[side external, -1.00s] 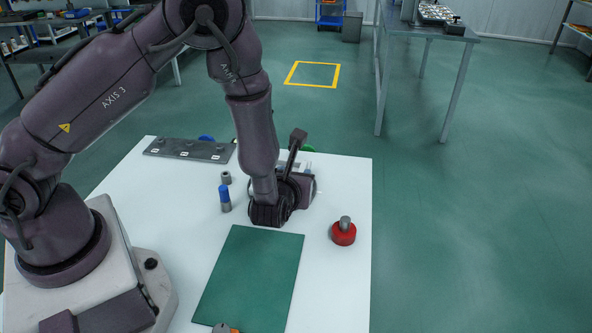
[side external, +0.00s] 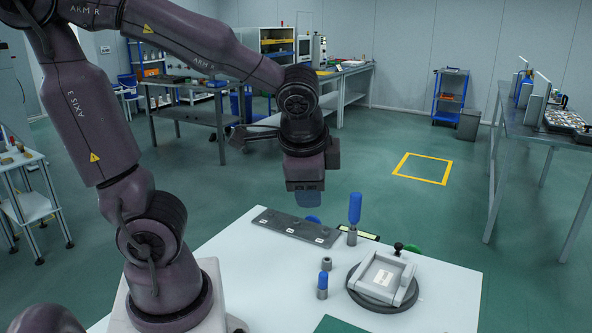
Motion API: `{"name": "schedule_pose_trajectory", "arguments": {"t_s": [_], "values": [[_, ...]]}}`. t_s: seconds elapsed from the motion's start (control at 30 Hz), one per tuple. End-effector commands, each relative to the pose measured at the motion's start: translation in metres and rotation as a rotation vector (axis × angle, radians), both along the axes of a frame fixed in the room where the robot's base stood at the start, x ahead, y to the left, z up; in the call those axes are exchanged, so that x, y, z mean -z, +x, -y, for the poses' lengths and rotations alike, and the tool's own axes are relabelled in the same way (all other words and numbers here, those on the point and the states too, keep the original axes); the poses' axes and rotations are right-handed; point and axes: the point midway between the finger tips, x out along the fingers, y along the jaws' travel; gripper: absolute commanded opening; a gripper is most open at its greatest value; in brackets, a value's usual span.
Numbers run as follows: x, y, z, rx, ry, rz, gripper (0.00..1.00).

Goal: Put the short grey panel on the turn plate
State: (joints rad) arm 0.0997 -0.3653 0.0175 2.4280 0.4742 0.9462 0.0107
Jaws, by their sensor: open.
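My gripper (side external: 306,188) is raised in the air above the back of the white table. Its fingers are small and hard to make out, and no panel can be seen held in it. The turn plate (side external: 354,294) looks like a round dark grey disc at the right of the table. A light grey frame-like fixture (side external: 407,288) with a dark knob sits on it. A long dark grey strip (side external: 283,224) with several white labels lies at the table's back edge. I cannot pick out a short grey panel with certainty.
A tool with a blue handle (side external: 354,208) stands upright behind the turn plate. A green mat (side external: 340,325) shows at the bottom edge. The table's right front is bare.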

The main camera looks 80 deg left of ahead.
Motion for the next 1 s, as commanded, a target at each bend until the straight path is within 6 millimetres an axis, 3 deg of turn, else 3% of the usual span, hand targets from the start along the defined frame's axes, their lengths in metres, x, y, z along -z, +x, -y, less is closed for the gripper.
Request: {"name": "schedule_pose_trajectory", "arguments": {"t_s": [0.1,0.33,1.0], "values": [[-0.022,-0.018,0.019,-0.126,-0.213,0.165,0.42],[-0.043,-0.033,0.042,-0.231,-0.444,0.323,0.42],[-0.045,-0.034,0.045,-0.240,-0.467,0.336,0.42]]}}
